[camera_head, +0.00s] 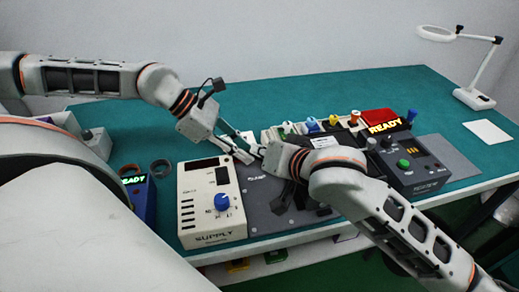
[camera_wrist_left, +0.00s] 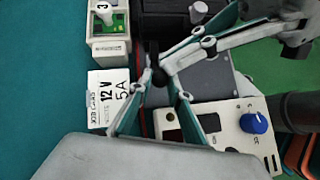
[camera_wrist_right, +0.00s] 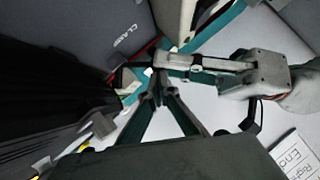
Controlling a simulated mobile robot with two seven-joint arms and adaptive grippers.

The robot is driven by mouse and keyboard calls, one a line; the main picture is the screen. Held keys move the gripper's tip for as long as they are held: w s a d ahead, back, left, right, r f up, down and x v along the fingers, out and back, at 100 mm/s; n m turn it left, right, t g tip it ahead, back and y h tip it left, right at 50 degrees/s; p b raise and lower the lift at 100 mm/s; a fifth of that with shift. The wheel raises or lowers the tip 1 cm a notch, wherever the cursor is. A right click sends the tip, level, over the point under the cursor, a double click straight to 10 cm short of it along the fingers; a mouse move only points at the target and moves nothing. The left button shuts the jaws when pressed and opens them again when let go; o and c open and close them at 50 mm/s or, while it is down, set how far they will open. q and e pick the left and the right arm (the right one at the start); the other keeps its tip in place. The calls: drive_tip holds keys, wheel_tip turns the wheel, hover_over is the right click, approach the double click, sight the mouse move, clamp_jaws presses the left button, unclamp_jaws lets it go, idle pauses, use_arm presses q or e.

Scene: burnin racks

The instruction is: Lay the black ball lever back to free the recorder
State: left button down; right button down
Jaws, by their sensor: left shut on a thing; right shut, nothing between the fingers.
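A small black ball (camera_wrist_left: 160,77) shows at the left fingertips in the left wrist view; its lever arm is mostly hidden. My left gripper (camera_head: 253,156) is shut on it, over the back edge of the grey clamp plate (camera_head: 260,202). My right gripper (camera_wrist_right: 156,92) is shut and empty, its fingertips close beside the left ones; I cannot tell whether they touch. A dark ribbed body (camera_wrist_right: 55,110), possibly the recorder, lies beside the right gripper in the right wrist view. In the head view the right wrist hides much of the clamp area.
A cream supply box (camera_head: 208,212) with a blue knob stands left of the plate. A dark tester box (camera_head: 412,170) and a lit READY sign (camera_head: 390,126) stand right. A row of small modules lies behind.

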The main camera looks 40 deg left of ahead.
use_arm(q)
drive_tip(key=shift+w+r, duration=0.1)
use_arm(e)
drive_tip(key=shift+s+a+f, duration=0.25)
drive_tip(key=shift+s, duration=0.05)
use_arm(q)
drive_tip(key=shift+d, duration=0.15)
use_arm(e)
drive_tip(key=shift+s+f+n, duration=0.15)
drive_tip(key=shift+f+n, duration=0.15)
use_arm(q)
drive_tip(key=c, duration=2)
unclamp_jaws()
drive_tip(key=shift+c, duration=0.2)
use_arm(e)
drive_tip(key=shift+f+h, duration=0.1)
drive_tip(key=shift+h, duration=0.2)
use_arm(q)
drive_tip(key=shift+o, duration=0.8)
use_arm(e)
drive_tip(key=shift+a, duration=0.2)
use_arm(q)
drive_tip(key=shift+r, duration=0.1)
use_arm(e)
drive_tip(key=shift+d, duration=0.1)
